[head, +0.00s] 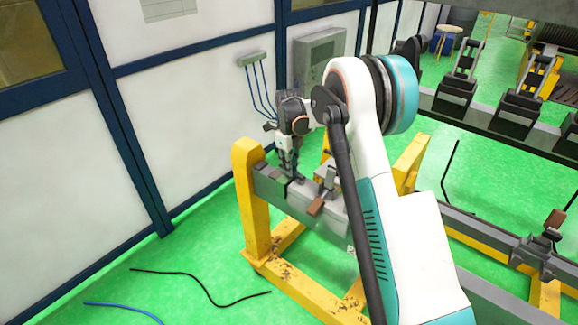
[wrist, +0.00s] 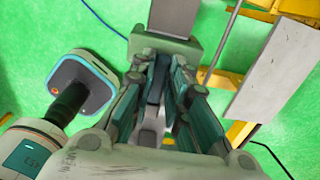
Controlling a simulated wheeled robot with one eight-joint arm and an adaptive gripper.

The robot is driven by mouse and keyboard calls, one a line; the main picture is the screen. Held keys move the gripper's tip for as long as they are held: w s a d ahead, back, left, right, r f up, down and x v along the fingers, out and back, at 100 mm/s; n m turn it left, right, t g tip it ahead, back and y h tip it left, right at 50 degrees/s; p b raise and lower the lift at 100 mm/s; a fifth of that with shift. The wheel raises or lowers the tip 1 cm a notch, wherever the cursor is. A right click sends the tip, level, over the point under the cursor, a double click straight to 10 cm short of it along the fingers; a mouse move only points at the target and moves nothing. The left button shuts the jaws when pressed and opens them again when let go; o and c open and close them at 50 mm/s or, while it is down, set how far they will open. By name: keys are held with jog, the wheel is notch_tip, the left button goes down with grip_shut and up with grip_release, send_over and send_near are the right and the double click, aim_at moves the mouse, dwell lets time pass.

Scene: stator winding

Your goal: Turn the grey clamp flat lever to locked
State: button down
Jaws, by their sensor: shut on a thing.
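My gripper (head: 289,172) points down onto the near end of a grey beam (head: 335,213) on a yellow stand. It also shows in the wrist view (wrist: 162,72), with its fingers closed in on a narrow piece, which I take to be the grey clamp's flat lever. The fingers mostly hide that piece, so its exact angle cannot be told. The grey clamp body (wrist: 165,45) lies across the fingertips in the wrist view.
A brown-padded clamp part (head: 316,207) sits on the beam just right of my gripper. The yellow stand (head: 254,205) holds the beam. A white wall (head: 60,140) is at left. A black cable (head: 200,288) and a blue cable (head: 120,306) lie on the green floor.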

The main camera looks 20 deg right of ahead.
jog(key=c, duration=1.6)
grip_release()
jog(key=shift+o, duration=0.2)
notch_tip(320, 180, up, 12)
